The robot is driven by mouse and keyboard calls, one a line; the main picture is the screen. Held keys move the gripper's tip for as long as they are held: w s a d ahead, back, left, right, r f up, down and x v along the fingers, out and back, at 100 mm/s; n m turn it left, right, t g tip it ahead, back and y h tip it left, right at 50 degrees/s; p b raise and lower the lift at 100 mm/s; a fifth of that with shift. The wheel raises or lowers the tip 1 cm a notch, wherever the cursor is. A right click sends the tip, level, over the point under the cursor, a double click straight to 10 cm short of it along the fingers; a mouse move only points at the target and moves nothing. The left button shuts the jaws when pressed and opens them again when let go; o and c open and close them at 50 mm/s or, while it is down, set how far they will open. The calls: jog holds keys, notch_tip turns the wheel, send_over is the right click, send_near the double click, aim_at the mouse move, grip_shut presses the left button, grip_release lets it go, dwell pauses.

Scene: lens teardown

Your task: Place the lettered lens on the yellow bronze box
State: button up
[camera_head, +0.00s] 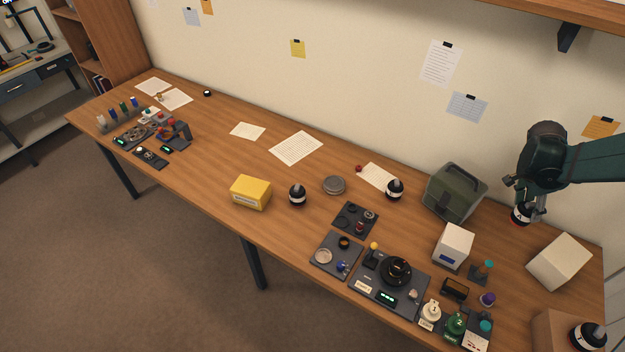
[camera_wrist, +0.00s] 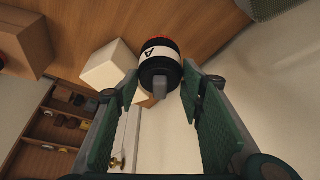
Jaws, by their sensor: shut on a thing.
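My gripper (camera_head: 532,204) is at the right of the desk, above its back part. It is shut on a black lens (camera_head: 520,214) with a white band and a red ring. In the wrist view the held lens (camera_wrist: 160,68) sits between the green fingers of my gripper (camera_wrist: 162,88), and a dark letter, seemingly an A, shows on its white band. The yellow box (camera_head: 250,193) stands left of the desk's middle, far from my gripper, with nothing on its top.
Similar black lenses stand beside the yellow box (camera_head: 297,196), near the green case (camera_head: 394,189) and on a brown box (camera_head: 587,336) at front right. The green case (camera_head: 455,191) and white boxes (camera_head: 453,245) (camera_head: 559,262) stand near my gripper. Dark trays with parts (camera_head: 388,284) line the front edge.

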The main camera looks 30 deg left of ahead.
notch_tip(320, 180, up, 10)
jog(key=shift+a+r, duration=0.15)
jog(key=shift+r, duration=0.1)
jog(key=s+a+n+t+y+p, duration=0.15)
jog(key=a+n, duration=0.45)
jog(key=a, duration=3.9)
jog(key=s+a+n+y+p, duration=0.1)
jog(key=s+a+n, duration=0.1)
jog(key=s+a, duration=1)
jog(key=s+a+n, duration=0.2)
jog(key=s+a, duration=0.6)
jog(key=a, duration=0.8)
jog(key=s+a+n+y+p, duration=0.1)
jog(key=s+a+n, duration=0.1)
jog(key=s+a, duration=1.05)
notch_tip(320, 180, down, 5)
jog(key=w+a, duration=0.2)
jog(key=shift+f, duration=0.15)
jog(key=shift+a+f+t, duration=0.1)
jog(key=shift+t, duration=0.15)
